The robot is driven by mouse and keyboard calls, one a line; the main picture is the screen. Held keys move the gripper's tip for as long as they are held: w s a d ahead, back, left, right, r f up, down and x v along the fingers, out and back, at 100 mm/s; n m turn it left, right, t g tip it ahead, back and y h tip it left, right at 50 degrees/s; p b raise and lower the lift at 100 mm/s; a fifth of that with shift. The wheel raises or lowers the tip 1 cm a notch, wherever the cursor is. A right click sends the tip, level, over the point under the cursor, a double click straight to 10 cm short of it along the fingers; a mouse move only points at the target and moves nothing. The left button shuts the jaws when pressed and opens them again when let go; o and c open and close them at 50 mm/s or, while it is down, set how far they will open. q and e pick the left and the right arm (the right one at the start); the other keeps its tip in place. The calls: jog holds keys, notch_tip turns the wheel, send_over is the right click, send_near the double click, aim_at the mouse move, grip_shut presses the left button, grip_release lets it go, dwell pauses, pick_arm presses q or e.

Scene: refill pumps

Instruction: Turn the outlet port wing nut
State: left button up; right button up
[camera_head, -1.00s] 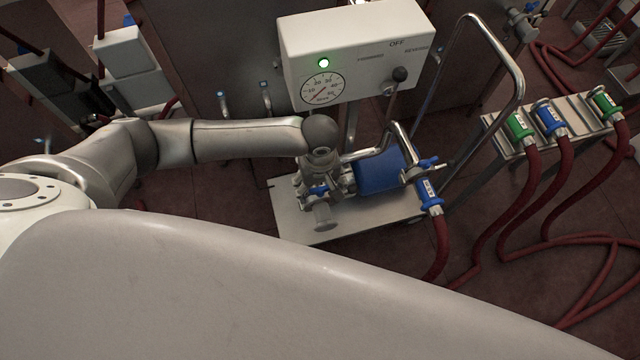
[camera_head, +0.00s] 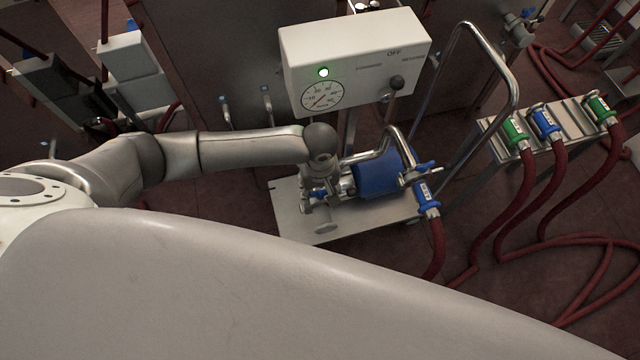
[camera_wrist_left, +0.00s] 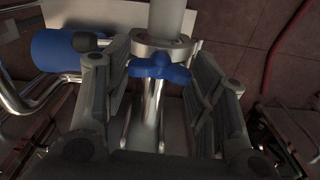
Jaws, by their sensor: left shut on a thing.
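A blue wing nut (camera_wrist_left: 158,68) sits on a metal pipe clamp in the left wrist view, with a pale pipe stub (camera_wrist_left: 167,20) beyond it. My left gripper (camera_wrist_left: 165,75) has one finger on each side of the nut and is shut on it. In the head view my left gripper (camera_head: 319,185) is at the left end of the pump, and it hides much of the nut there. My right gripper is not in view.
The pump's control box (camera_head: 355,60) with a green light and a lever stands just behind my left wrist. The pump's base plate (camera_head: 290,215) is below. A hose rack (camera_head: 560,125) and red hoses (camera_head: 520,195) are to the right. A bent metal handle (camera_head: 512,85) rises beside the pump.

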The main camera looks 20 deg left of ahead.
pick_arm(q)
jog(key=shift+s+r+m+p, duration=0.15)
jog(key=shift+m+p, duration=1.25)
jog(key=shift+p, duration=1.8)
jog(key=shift+m+p, duration=0.6)
jog(key=m+p, duration=0.1)
jog(key=m, duration=0.2)
jog(key=shift+m+p, duration=0.3)
jog(key=m+p, duration=0.1)
jog(key=m, duration=0.3)
jog(key=m+p, duration=0.1)
jog(key=m, duration=0.4)
jog(key=shift+m, duration=0.4)
jog(key=m, duration=0.5)
jog(key=shift+f+m, duration=0.2)
jog(key=shift+m, duration=0.1)
jog(key=m, duration=0.5)
jog(key=shift+w+b, duration=0.2)
jog(key=shift+b, duration=0.2)
jog(key=m+b, duration=0.1)
jog(key=m, duration=0.4)
jog(key=shift+m, duration=0.4)
